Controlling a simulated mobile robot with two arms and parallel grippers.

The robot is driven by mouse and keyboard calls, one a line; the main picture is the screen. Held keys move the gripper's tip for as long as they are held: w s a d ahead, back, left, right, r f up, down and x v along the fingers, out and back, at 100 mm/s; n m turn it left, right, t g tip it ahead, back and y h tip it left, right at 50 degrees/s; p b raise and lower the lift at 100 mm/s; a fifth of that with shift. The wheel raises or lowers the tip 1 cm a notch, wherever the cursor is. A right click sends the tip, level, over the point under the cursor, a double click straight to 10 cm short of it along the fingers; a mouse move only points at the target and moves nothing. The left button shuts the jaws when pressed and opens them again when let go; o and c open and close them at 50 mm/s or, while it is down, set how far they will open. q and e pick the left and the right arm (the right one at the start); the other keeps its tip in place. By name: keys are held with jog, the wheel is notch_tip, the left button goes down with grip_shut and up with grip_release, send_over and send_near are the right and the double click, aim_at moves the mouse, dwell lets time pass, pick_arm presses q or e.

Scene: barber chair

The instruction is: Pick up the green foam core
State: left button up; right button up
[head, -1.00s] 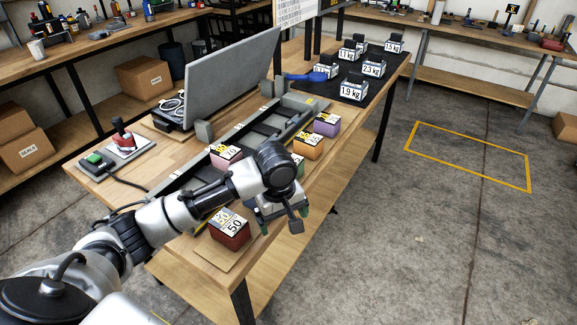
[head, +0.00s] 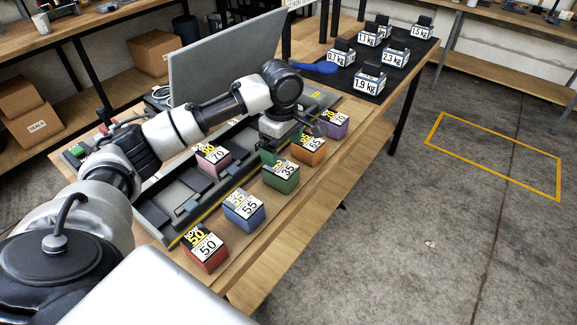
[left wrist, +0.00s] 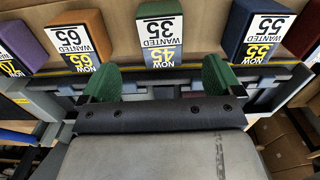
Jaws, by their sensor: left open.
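The green foam core (head: 281,178) is a small green block with a white "35" label, standing on the bench's front strip between a blue block and an orange block. In the left wrist view the green foam core (left wrist: 158,8) shows at top centre, its label reading "WANTED 35, NOW 45". My left gripper (head: 283,146) is open and empty, just behind and above the green block in the head view. In the left wrist view its green-padded fingers (left wrist: 160,76) are spread on either side below the block's label, apart from the block. My right gripper is not in view.
Neighbours are the blue block (head: 244,205), orange block (head: 308,149), red block (head: 205,250) and purple block (head: 334,125). A pink block (head: 212,160) sits on the dark grey fixture (head: 163,212) behind them. Weights stand on a black mat (head: 405,58). The floor at right is clear.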

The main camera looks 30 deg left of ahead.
aim_at(281, 166)
pick_arm(q)
jog(key=f, duration=0.4)
jog(key=shift+s+f, duration=0.2)
jog(key=shift+s, duration=0.2)
jog(key=shift+w+a+f, duration=0.15)
jog(key=shift+f, duration=1.2)
jog(key=shift+w+a+f, duration=0.1)
jog(key=shift+w+f, duration=0.05)
jog(key=shift+f, duration=1.2)
jog(key=c, duration=1)
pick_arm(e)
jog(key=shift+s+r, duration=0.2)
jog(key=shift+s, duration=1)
pick_arm(q)
jog(key=shift+r, duration=0.1)
